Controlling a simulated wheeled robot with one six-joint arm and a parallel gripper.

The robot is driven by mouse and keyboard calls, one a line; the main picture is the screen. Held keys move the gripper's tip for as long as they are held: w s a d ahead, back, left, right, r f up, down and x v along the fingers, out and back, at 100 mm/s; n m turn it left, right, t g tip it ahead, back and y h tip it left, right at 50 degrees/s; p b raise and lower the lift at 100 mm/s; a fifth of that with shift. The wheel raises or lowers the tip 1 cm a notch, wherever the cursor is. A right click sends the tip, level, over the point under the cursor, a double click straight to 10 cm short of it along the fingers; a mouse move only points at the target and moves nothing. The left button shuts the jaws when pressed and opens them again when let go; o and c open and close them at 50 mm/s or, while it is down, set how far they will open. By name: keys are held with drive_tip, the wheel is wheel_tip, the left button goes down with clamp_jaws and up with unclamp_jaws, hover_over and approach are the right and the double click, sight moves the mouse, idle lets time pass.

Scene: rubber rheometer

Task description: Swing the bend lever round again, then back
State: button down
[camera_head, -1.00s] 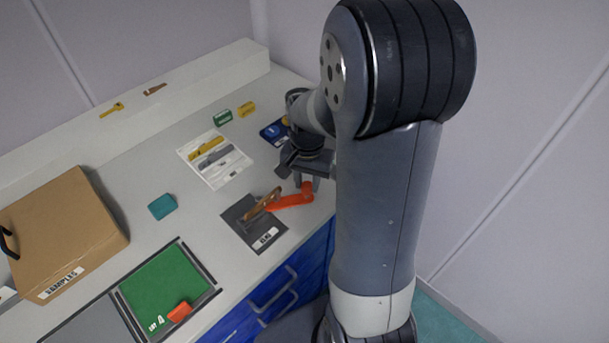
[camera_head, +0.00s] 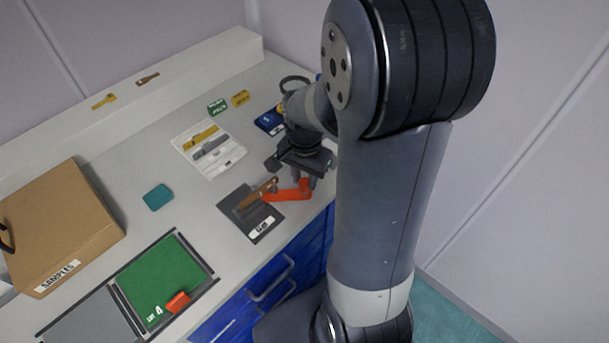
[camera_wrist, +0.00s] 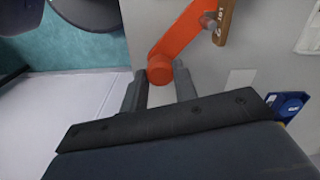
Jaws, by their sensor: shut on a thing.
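The bend lever (camera_head: 286,194) is an orange bar on a dark grey plate (camera_head: 264,222) near the bench's front edge. It points right, away from a brown strip (camera_head: 255,194) on the plate. My gripper (camera_head: 309,182) is at the lever's outer end. In the wrist view, the lever (camera_wrist: 183,32) ends in a round orange knob between the two fingertips of my gripper (camera_wrist: 160,78), which is shut on it. The brown strip (camera_wrist: 224,22) shows by the lever's far end. The strip's lettering is too small to read surely.
A teal block (camera_head: 158,197), a green tray (camera_head: 150,268) with an orange piece, and a cardboard samples box (camera_head: 62,225) stand to the left. A white card with samples (camera_head: 208,160) and small boxes, one blue (camera_head: 269,122), lie behind. Blue drawers (camera_head: 270,285) sit below the front edge.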

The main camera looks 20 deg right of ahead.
drive_tip(key=c, duration=1.1)
unclamp_jaws()
drive_tip(key=shift+r, duration=0.1)
wheel_tip(320, 180, up, 11)
drive_tip(key=shift+f, duration=0.2)
wheel_tip(320, 180, down, 11)
drive_tip(key=shift+r, duration=0.1)
drive_tip(key=shift+w, duration=0.1)
